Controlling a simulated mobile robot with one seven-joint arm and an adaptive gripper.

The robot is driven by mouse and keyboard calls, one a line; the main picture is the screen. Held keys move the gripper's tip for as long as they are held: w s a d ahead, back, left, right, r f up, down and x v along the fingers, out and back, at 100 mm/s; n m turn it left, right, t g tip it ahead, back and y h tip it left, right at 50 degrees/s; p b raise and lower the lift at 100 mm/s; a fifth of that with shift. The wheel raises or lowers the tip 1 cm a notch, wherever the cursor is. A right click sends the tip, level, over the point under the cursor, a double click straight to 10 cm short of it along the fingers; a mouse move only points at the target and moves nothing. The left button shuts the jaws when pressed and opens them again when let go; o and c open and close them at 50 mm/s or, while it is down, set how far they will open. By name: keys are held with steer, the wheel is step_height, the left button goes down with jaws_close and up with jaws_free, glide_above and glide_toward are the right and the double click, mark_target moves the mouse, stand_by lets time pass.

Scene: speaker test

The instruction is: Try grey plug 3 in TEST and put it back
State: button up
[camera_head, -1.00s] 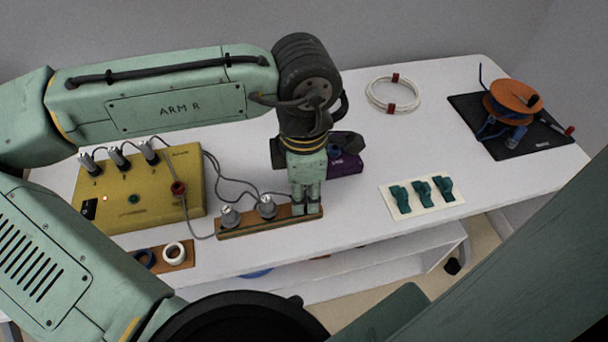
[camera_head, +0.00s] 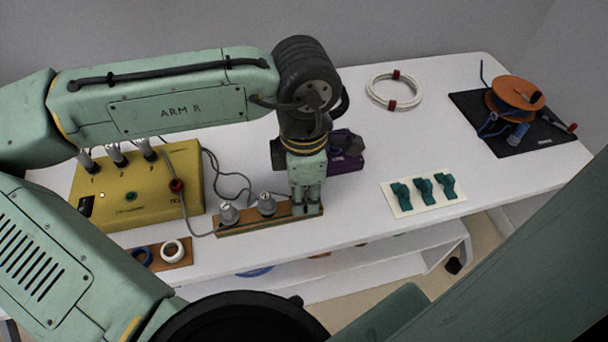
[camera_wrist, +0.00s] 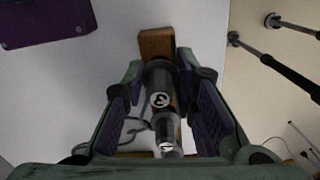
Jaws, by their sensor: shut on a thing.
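My gripper (camera_head: 307,208) is at the right end of the narrow wooden rack (camera_head: 240,228), pointing down. In the wrist view it (camera_wrist: 168,112) is shut on a grey plug marked 3 (camera_wrist: 160,85), with the wooden rack (camera_wrist: 157,43) below. I cannot tell whether the plug sits fully in the rack. Two other grey plugs (camera_head: 229,213) (camera_head: 267,204) stand upright in the rack. The yellow box (camera_head: 130,215) at the left has positions numbered 1, 2 and 3, a green round part and a small lit lamp (camera_head: 103,196). The TEST label is not readable.
A purple box (camera_head: 347,163) stands close behind my gripper. Grey cables (camera_head: 230,178) run between the yellow box and the rack. Rings (camera_head: 172,250) lie in front. Green clips on a white card (camera_head: 424,192), a white cable coil (camera_head: 394,105) and an orange spool (camera_head: 517,93) are farther right.

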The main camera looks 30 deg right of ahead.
steer(key=shift+f, duration=0.25)
steer(key=o, duration=1.1)
steer(key=shift+r, duration=0.1)
steer(key=shift+r+p, duration=3.35)
steer(key=shift+r, duration=0.4)
steer(key=shift+f, duration=0.1)
